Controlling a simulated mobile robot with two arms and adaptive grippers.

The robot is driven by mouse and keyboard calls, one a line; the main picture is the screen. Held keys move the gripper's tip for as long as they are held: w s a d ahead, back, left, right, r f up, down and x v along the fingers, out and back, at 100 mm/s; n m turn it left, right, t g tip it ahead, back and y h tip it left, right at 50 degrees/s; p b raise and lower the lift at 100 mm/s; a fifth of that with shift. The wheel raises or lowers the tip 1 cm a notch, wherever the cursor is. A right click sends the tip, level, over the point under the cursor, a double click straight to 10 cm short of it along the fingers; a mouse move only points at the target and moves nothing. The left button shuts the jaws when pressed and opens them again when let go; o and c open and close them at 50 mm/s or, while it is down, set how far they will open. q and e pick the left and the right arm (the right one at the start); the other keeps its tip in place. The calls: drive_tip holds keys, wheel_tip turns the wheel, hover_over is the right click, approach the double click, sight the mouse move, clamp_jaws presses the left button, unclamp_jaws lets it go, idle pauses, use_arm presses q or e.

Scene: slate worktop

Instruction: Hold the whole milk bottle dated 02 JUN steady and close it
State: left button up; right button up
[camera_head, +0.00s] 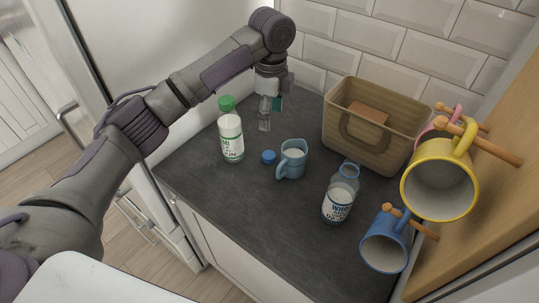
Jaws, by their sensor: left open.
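The whole milk bottle (338,206) stands upright on the slate worktop, right of the middle. It is clear with white milk and a blue-lettered label; its neck looks uncapped. The date is too small to read. A blue cap (268,157) lies on the worktop left of the blue jug. My left gripper (269,108) points down near the back wall, open, behind the cap and well away from the blue-labelled bottle. My right gripper is out of view.
A green-capped milk bottle (231,137) stands at the left. A blue jug (292,161) stands between cap and whole milk bottle. A tan basket (366,143) is at the back. Yellow (438,191) and blue (384,250) mugs hang from pegs at the right. The front worktop is clear.

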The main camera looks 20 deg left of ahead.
use_arm(q)
drive_tip(key=p, duration=0.2)
hover_over(270, 155)
wheel_tip(270, 155, down, 8)
drive_tip(key=shift+w+d+f, duration=0.1)
drive_tip(key=shift+f, duration=0.3)
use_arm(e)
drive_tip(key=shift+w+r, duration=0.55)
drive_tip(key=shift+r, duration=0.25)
use_arm(q)
drive_tip(key=shift+f, duration=0.25)
wheel_tip(270, 155, down, 4)
drive_tip(key=shift+r+p, duration=0.15)
drive_tip(key=shift+p, duration=0.6)
drive_tip(key=shift+f, duration=0.5)
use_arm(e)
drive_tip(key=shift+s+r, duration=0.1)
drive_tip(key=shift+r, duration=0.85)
use_arm(q)
drive_tip(key=c, duration=0.8)
